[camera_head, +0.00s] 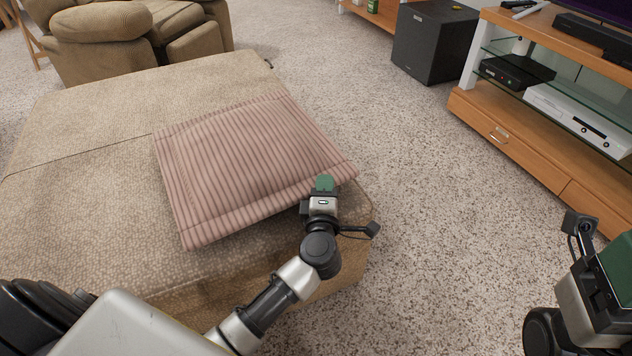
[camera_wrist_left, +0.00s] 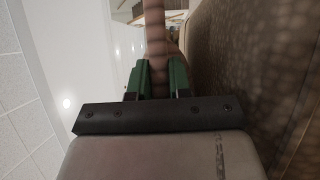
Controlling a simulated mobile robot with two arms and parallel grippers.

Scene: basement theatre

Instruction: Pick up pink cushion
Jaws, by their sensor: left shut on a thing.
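The pink striped cushion (camera_head: 245,160) lies on the tan ottoman (camera_head: 90,110), with its near right corner over the ottoman's edge side. My left gripper (camera_head: 323,186) is at that near right corner and is shut on the cushion's edge. In the left wrist view the cushion's edge (camera_wrist_left: 156,40) runs up between the two green fingers (camera_wrist_left: 157,78). My right gripper (camera_head: 618,262) shows in part at the right edge of the head view, away from the cushion over the carpet; its fingertips are cut off.
A tan armchair (camera_head: 130,38) stands behind the ottoman. A black speaker box (camera_head: 432,42) and a wooden media stand (camera_head: 530,140) with electronics are at the right. The speckled carpet (camera_head: 430,190) between ottoman and stand is clear.

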